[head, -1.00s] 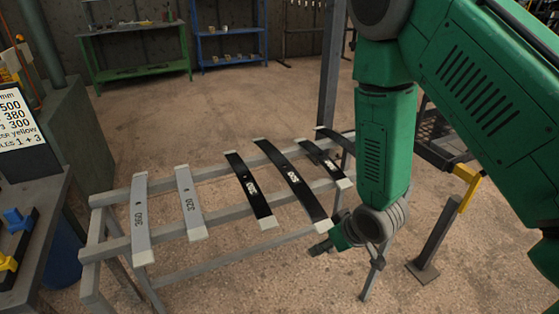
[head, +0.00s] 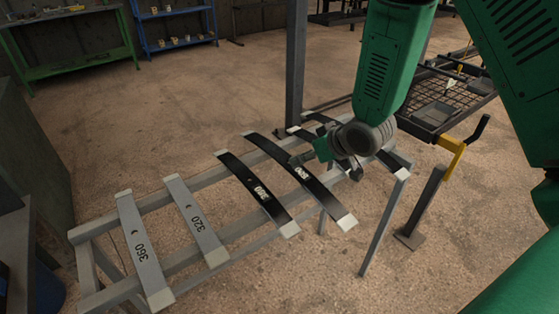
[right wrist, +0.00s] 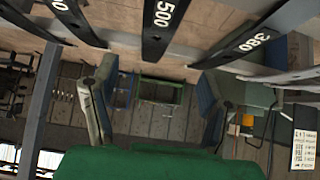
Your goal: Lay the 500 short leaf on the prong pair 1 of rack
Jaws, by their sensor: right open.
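The 500 short leaf (head: 300,174) is a black, slightly curved strip with pale ends, lying across the grey rail rack (head: 190,258). Its 500 label also shows at the top of the right wrist view (right wrist: 168,18). My right gripper (head: 328,167) is beside the middle of this leaf, over the rack, with its fingers spread. In the right wrist view its fingers (right wrist: 155,78) are wide apart with nothing between them. Whether it touches the leaf I cannot tell. My left gripper is not in view. I cannot make out the prong pair 1.
A black 380 leaf (head: 255,188) and grey 320 (head: 195,220) and 360 (head: 140,250) leaves lie left of the 500 leaf. More black leaves lie right, partly behind my arm. A mesh tray (head: 440,95) and a yellow-handled post (head: 425,205) stand right.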

